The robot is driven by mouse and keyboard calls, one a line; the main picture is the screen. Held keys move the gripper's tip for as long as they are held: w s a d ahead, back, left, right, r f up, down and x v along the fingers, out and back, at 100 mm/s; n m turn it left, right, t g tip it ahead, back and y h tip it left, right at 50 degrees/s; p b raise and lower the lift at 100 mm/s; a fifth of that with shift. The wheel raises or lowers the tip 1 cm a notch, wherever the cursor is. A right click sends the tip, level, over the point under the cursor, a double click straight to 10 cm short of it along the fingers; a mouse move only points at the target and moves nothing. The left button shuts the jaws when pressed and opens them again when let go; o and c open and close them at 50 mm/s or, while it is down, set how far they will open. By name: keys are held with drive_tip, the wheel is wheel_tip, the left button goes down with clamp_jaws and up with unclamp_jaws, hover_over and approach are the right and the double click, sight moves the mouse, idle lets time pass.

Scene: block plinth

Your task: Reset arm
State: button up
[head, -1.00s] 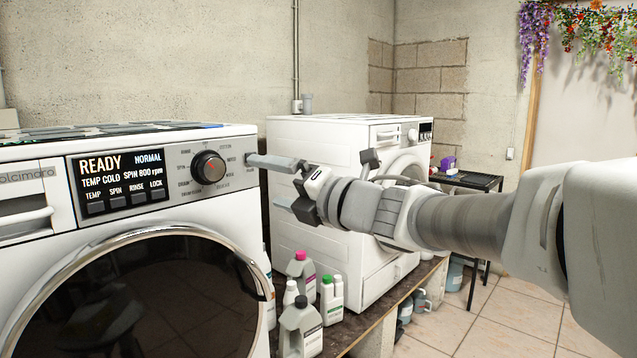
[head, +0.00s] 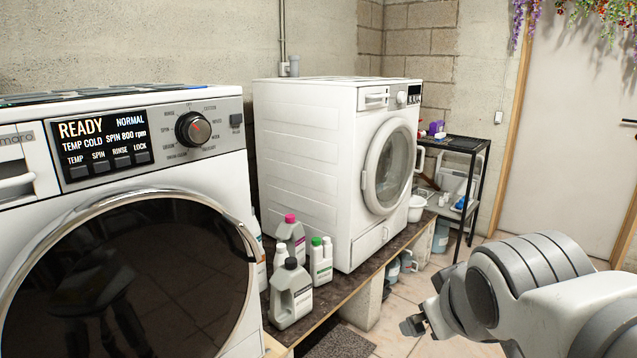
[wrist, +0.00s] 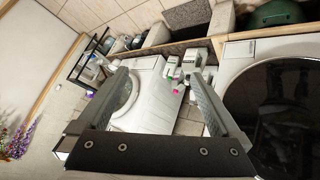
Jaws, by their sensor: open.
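My gripper is at the end of my arm, which is folded back at the lower right of the head view, clear of both washing machines. The fingers are not clearly seen there. In the wrist view my gripper (wrist: 157,76) shows two separated fingers with nothing held between them. The near washing machine (head: 215,265) fills the left of the head view, its round door shut and its display (head: 105,146) reading READY, NORMAL, TEMP COLD, SPIN 800 rpm. Its dial (head: 193,129) is untouched by my gripper. It also shows at the right of the wrist view (wrist: 240,75).
A second washing machine (head: 305,165) stands behind on a dark plinth (head: 372,285). Several bottles (head: 292,295) stand between the machines. A black shelf (head: 480,180) stands beyond, near a pale door (head: 560,130). Tiled floor (head: 385,335) shows between the plinth and my arm.

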drive_tip(key=s+a+f+m+g+y, duration=0.1)
drive_tip(key=s+a+f+m+g, duration=0.15)
drive_tip(key=s+f+m, duration=0.4)
wheel_tip(320, 180, up, 24)
drive_tip(key=n+p, duration=0.3)
drive_tip(key=p, duration=1.9)
drive_tip(key=shift+s+d, duration=0.35)
drive_tip(key=shift+a+n, duration=0.1)
drive_tip(key=shift+n, duration=0.15)
